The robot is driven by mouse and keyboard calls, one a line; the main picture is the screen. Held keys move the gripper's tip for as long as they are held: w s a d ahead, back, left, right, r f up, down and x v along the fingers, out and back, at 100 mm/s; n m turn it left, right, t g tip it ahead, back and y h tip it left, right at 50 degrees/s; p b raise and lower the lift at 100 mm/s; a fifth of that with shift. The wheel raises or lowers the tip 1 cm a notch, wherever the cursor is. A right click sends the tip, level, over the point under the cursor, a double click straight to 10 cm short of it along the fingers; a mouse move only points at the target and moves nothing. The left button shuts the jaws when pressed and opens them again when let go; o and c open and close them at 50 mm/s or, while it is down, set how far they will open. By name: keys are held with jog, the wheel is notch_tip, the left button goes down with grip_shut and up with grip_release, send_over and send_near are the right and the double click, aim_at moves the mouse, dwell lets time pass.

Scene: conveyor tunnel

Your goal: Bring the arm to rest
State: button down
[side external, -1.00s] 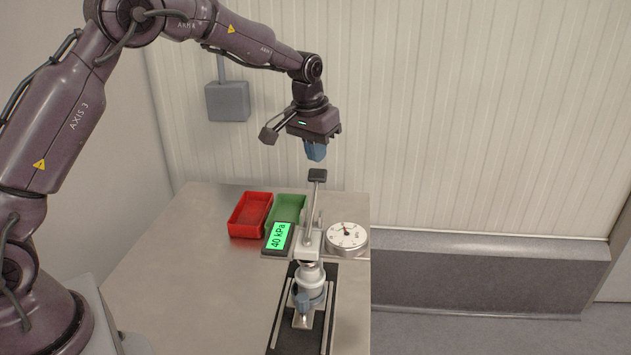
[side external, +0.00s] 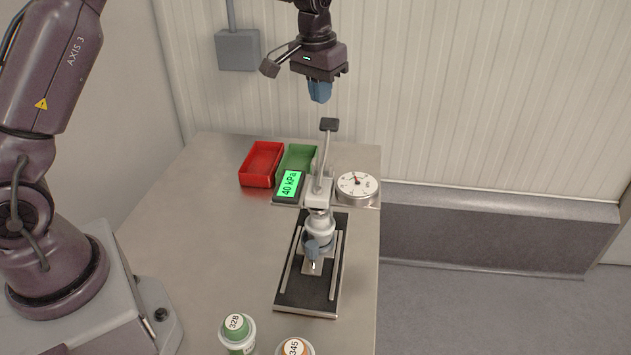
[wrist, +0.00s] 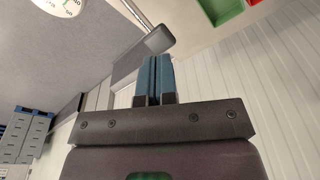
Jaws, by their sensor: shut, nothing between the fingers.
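My gripper (side external: 320,91) hangs in the air above the back of the table, over the top of an upright lever with a black handle (side external: 329,124). Its blue fingers are shut with nothing between them, and a gap shows between them and the handle. In the wrist view the blue fingers (wrist: 154,80) lie side by side, and the lever's handle (wrist: 158,40) shows just beyond them.
A press fixture with a white and grey part (side external: 318,236) stands on a black base. Behind it are a red tray (side external: 248,178), a green tray (side external: 297,158), a display (side external: 289,186) reading 40 kPa and a dial gauge (side external: 357,186). Canisters 328 (side external: 238,335) and 345 (side external: 295,347) stand in front.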

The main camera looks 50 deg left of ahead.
jog(key=s+d+r+m+t, duration=0.1)
jog(key=s+d+r, duration=0.1)
jog(key=s, duration=0.7)
jog(key=s+d+r+m+t, duration=0.1)
jog(key=s+d+r, duration=0.2)
jog(key=s, duration=0.7)
jog(key=s+d+r+t, duration=0.2)
jog(key=s+d+r, duration=0.1)
jog(key=s, duration=0.7)
jog(key=shift+s+r+m, duration=0.25)
jog(key=shift+r+m, duration=0.15)
jog(key=shift+r, duration=0.2)
